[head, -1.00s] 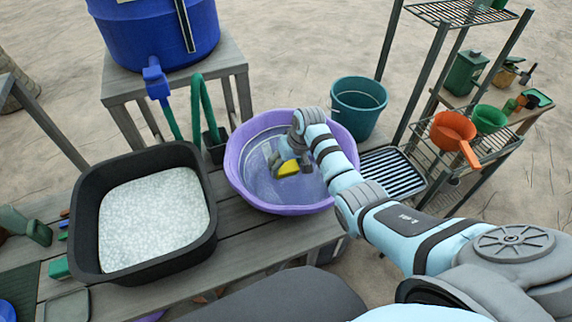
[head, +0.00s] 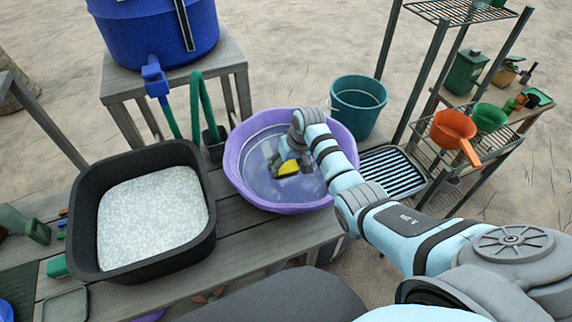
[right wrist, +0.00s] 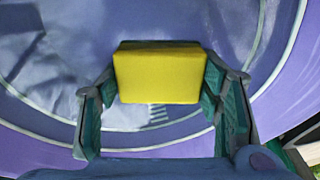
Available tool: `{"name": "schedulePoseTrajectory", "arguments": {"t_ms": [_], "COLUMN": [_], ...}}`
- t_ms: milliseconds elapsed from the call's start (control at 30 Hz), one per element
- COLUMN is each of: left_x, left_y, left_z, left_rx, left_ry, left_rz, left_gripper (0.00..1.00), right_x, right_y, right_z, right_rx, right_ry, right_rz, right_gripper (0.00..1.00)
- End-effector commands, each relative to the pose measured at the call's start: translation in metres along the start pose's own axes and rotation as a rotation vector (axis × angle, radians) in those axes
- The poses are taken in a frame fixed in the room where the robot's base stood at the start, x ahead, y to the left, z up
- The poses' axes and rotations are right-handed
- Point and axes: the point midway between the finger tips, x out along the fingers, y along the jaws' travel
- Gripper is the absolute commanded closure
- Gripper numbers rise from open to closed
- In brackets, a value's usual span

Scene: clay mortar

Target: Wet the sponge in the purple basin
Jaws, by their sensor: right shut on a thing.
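The purple basin (head: 235,175) stands on the wooden bench and has clear water inside. The yellow sponge (head: 288,168) is inside the basin's rim, low toward the water; I cannot tell how deep it sits. My right gripper (head: 289,163) reaches down into the basin and is shut on the sponge. In the right wrist view the sponge (right wrist: 160,75) is a yellow block between the two fingers, with the basin (right wrist: 130,150) around and beneath it. My left gripper is not in view.
A black tub (head: 88,240) of whitish material stands left of the basin. A teal bucket (head: 358,105) is behind it at right, next to a striped drain tray (head: 392,175). A blue barrel (head: 150,35) with a tap stands behind. A metal shelf (head: 425,75) is at right.

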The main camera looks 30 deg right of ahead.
Motion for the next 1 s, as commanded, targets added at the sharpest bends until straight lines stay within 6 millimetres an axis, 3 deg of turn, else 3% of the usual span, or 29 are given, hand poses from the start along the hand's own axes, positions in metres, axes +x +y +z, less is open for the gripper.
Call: {"name": "schedulePoseTrajectory", "arguments": {"t_ms": [167,667,867,1000], "left_x": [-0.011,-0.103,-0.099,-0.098], "left_y": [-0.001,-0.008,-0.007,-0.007], "left_z": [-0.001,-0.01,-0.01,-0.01], "left_rx": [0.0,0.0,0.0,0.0], "left_ry": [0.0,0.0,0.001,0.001], "left_rz": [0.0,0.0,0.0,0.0], "left_gripper": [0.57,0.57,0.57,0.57], "right_x": [-0.01,-0.09,-0.109,-0.11], "right_y": [-0.002,-0.014,-0.017,-0.017], "right_z": [-0.003,-0.024,-0.03,-0.029], "right_rx": [0.0,0.0,-0.001,0.0], "right_ry": [0.0,0.001,0.002,-0.001], "right_rz": [0.0,0.0,0.0,0.0], "right_gripper": [0.63,0.63,0.63,0.63]}}
